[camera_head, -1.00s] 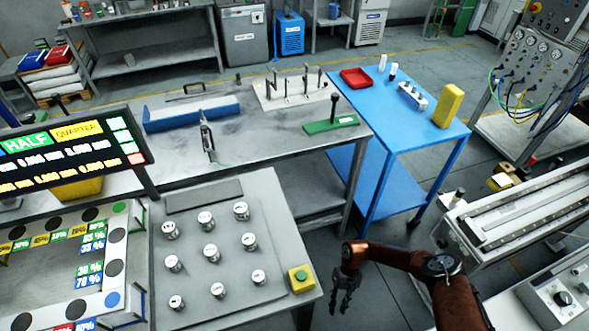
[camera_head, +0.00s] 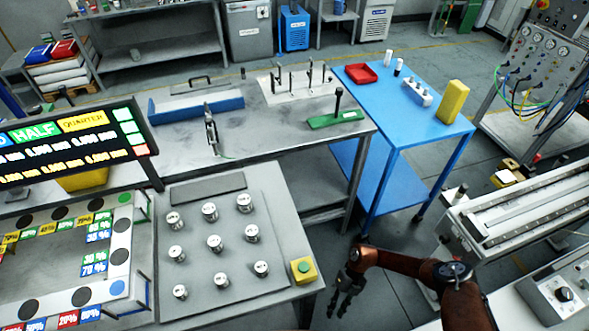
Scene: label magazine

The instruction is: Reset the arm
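My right gripper (camera_head: 345,303) hangs at the lower middle of the head view, fingers pointing down. Its two dark fingers are apart with nothing between them. It is over the floor, just right of the grey table with the metal cylinders, and apart from that table. My reddish-brown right arm (camera_head: 420,267) comes in from the lower right and is bent at the elbow. My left gripper and arm are not in the view.
A yellow box with a green button (camera_head: 303,270) sits on the corner of the cylinder table (camera_head: 270,297), close to my gripper. A blue table (camera_head: 420,125) stands behind. A grey machine (camera_head: 520,220) stands right. Floor (camera_head: 385,310) is clear around the gripper.

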